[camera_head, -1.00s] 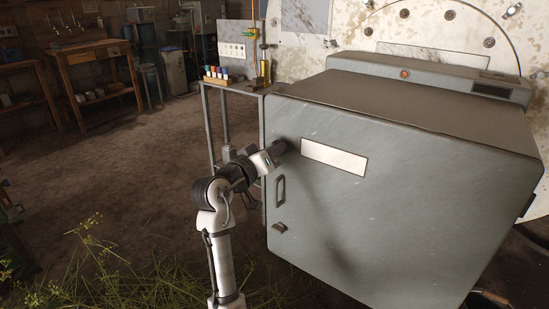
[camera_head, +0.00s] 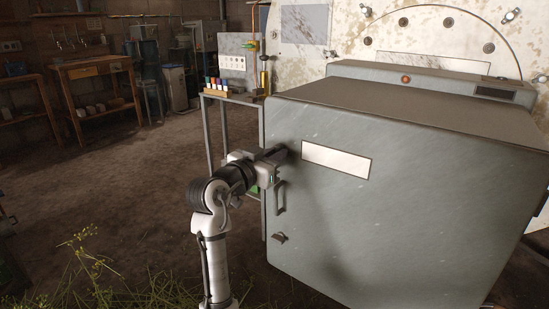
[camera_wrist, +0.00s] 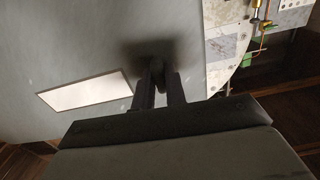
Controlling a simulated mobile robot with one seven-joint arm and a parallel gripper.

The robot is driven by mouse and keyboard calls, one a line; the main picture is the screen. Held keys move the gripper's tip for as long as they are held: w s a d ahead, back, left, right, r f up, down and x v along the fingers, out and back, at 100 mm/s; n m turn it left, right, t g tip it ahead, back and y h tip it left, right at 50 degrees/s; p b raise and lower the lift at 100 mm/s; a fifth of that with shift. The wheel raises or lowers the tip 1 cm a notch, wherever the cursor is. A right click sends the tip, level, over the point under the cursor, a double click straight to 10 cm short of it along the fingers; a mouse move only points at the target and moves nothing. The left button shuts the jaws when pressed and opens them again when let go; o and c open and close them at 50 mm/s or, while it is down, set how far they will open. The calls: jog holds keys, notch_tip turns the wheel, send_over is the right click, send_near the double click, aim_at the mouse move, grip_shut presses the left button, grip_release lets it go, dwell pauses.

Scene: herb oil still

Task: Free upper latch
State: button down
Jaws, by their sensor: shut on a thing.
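The upper latch (camera_wrist: 158,71) is a small dark piece near the edge of the grey cabinet door (camera_head: 390,215). In the wrist view it stands between the two dark fingers of my gripper (camera_wrist: 160,82). The fingers are shut on it. In the head view my gripper (camera_head: 277,153) reaches the door's upper left edge, left of the white label plate, and hides the latch. The latch's exact angle is hard to tell in the shadow.
A vertical handle (camera_head: 280,197) and a lower latch (camera_head: 279,238) sit below my gripper on the same door edge. A small stand with coloured bottles (camera_head: 223,86) is behind the cabinet's left side. Open floor lies to the left.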

dwell(0.4)
jog(key=c, duration=1.5)
grip_release()
jog(key=shift+o, duration=0.2)
jog(key=shift+s, duration=0.1)
jog(key=v, duration=1.3)
jog(key=shift+s+a, duration=0.25)
jog(key=shift+s, duration=0.05)
